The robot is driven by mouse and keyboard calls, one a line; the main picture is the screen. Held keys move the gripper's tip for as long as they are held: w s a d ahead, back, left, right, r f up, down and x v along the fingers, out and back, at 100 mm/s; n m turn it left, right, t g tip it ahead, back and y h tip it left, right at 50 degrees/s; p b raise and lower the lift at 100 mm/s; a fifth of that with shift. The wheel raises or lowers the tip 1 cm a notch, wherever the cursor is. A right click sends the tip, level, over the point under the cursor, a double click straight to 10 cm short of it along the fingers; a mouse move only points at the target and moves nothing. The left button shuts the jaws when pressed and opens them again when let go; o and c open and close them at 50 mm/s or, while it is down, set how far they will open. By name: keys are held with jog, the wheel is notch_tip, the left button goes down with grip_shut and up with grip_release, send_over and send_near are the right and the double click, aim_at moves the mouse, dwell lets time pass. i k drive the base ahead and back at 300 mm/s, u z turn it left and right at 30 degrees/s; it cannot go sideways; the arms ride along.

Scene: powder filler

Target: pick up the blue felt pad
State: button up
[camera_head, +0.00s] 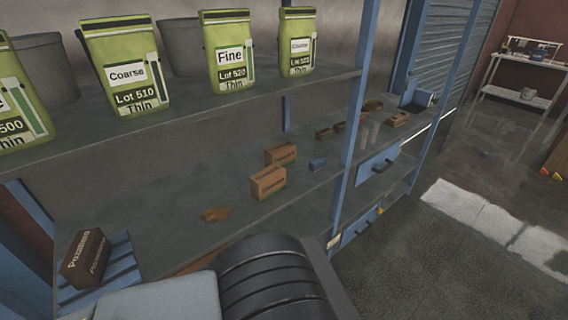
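A small blue block-like thing (318,164), which may be the blue felt pad, lies on the middle shelf (225,180) near its front edge. It sits just right of two brown cartons, apart from them. It is too small to make out its surface. My arm fills the bottom middle of the view, below and left of the blue thing. My gripper's fingers do not show.
Cartons (268,183) (281,153) stand left of the blue thing, and a brown lump (215,215) lies nearer. A blue upright post (352,130) rises just right of it. Green bags (228,50) stand on the upper shelf. A dark box (84,257) rests at lower left.

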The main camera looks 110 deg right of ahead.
aim_at(315, 164)
jog(key=z, duration=4.2)
